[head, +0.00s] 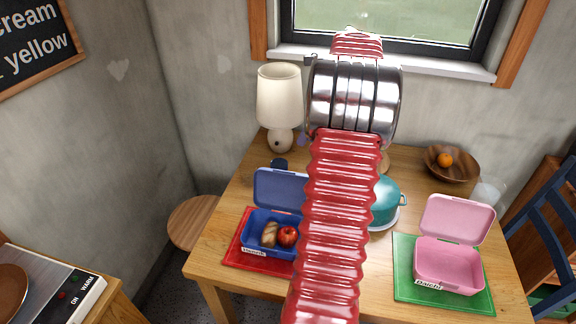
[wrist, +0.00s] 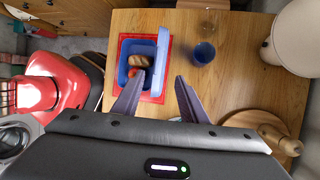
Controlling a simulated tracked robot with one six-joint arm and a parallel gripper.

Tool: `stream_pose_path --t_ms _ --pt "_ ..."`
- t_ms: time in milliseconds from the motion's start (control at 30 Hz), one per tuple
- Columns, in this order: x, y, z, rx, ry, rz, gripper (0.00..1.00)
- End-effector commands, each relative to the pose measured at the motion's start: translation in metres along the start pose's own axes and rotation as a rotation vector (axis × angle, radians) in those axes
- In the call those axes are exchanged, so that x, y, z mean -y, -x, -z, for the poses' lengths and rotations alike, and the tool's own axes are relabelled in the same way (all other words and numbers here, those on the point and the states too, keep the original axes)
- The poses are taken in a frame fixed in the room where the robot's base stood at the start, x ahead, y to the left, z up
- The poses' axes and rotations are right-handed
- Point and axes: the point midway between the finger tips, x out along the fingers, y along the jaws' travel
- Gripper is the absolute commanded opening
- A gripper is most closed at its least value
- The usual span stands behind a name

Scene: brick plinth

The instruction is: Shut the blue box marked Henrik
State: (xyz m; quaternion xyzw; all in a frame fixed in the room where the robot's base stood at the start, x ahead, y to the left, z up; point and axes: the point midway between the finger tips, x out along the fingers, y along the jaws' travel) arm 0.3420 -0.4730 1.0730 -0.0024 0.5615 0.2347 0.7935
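The blue box (head: 279,251) with the Henrik label (head: 254,252) sits on a red mat (head: 236,257) at the table's left front. Its lid (head: 278,188) stands up, open. A bread roll (head: 270,234) and a red apple (head: 288,236) lie inside. My arm hides the box's right side in the head view. In the wrist view the box (wrist: 142,46) lies ahead, its lid (wrist: 163,48) raised along its right side. My gripper (wrist: 160,76) is open and empty; its left finger overlaps the box in the picture. Its height above the box cannot be told.
A dark blue cup (wrist: 204,53) stands close beside the lid. A pink open box labelled Daichi (head: 450,265) sits on a green mat (head: 405,270).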

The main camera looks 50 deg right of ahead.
Motion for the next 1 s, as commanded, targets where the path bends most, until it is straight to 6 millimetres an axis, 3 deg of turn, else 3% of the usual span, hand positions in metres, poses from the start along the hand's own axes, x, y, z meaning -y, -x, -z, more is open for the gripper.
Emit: stream_pose_path --t_ms 700,1000 --pt "0.0 -0.107 0.0 0.0 0.0 -0.001 0.39" --pt "0.0 -0.121 0.0 0.0 0.0 0.0 0.39"
